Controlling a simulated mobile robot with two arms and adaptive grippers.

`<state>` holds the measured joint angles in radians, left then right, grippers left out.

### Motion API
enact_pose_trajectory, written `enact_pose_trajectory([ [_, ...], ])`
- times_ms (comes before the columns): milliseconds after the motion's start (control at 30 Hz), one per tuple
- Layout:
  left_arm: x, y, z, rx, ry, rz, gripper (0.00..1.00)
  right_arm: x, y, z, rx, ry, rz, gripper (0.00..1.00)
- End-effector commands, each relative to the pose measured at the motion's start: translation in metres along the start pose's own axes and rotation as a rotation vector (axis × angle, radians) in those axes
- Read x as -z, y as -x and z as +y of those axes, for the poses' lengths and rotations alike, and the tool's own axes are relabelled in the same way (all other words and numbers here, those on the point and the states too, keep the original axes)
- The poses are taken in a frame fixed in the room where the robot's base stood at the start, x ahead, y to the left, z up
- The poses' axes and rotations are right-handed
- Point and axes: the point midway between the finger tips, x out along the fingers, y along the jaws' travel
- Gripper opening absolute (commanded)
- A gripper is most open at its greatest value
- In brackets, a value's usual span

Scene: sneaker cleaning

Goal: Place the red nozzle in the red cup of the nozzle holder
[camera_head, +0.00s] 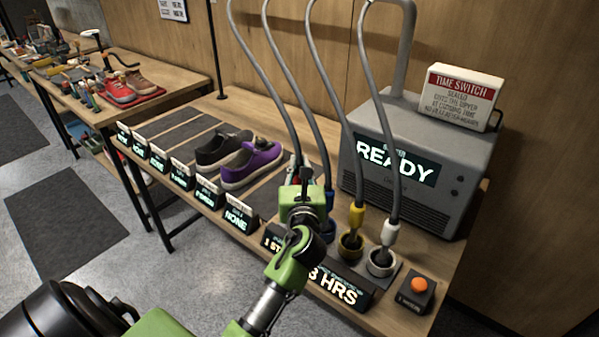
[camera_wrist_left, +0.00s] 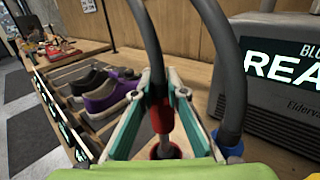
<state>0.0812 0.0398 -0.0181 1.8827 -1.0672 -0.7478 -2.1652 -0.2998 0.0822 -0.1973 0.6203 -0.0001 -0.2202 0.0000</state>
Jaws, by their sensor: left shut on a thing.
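My left gripper (camera_head: 300,182) is shut on the red nozzle at the end of a grey hose; its fingers (camera_wrist_left: 165,92) stand on both sides of the hose. In the left wrist view the red nozzle (camera_wrist_left: 161,117) points down, its pale tip at the red cup (camera_wrist_left: 155,153). The tip overlaps the cup's opening, but I cannot tell how deep it sits. My gripper body hides the cup's near side there, and my arm hides the cup in the head view. My right gripper is not in view.
Blue (camera_head: 328,200), yellow (camera_head: 356,217) and white (camera_head: 390,233) nozzles on hoses stand at their cups to the right. A grey blower machine (camera_head: 420,160) is behind. Purple (camera_head: 252,165) and dark (camera_head: 222,150) sneakers lie left. An orange button (camera_head: 419,285) is at front right.

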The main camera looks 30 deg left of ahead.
Motion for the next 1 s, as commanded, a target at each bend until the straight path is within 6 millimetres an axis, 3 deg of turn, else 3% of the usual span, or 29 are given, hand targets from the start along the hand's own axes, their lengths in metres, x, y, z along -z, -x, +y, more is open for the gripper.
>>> enact_pose_trajectory([
  [100,0.016,0.000,0.000,-0.001,0.000,0.002,0.00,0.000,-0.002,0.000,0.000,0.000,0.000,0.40],
  [500,0.021,0.001,0.000,0.000,-0.001,-0.001,0.00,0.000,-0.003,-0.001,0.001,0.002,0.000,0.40],
  [533,0.021,0.001,0.001,0.000,0.000,0.001,0.18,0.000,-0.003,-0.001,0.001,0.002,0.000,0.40],
  [600,0.021,0.001,0.001,0.000,0.000,0.001,0.30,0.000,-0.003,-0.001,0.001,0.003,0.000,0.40],
  [1000,0.018,0.003,0.000,0.000,-0.001,0.002,0.30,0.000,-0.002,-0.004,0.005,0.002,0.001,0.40],
])
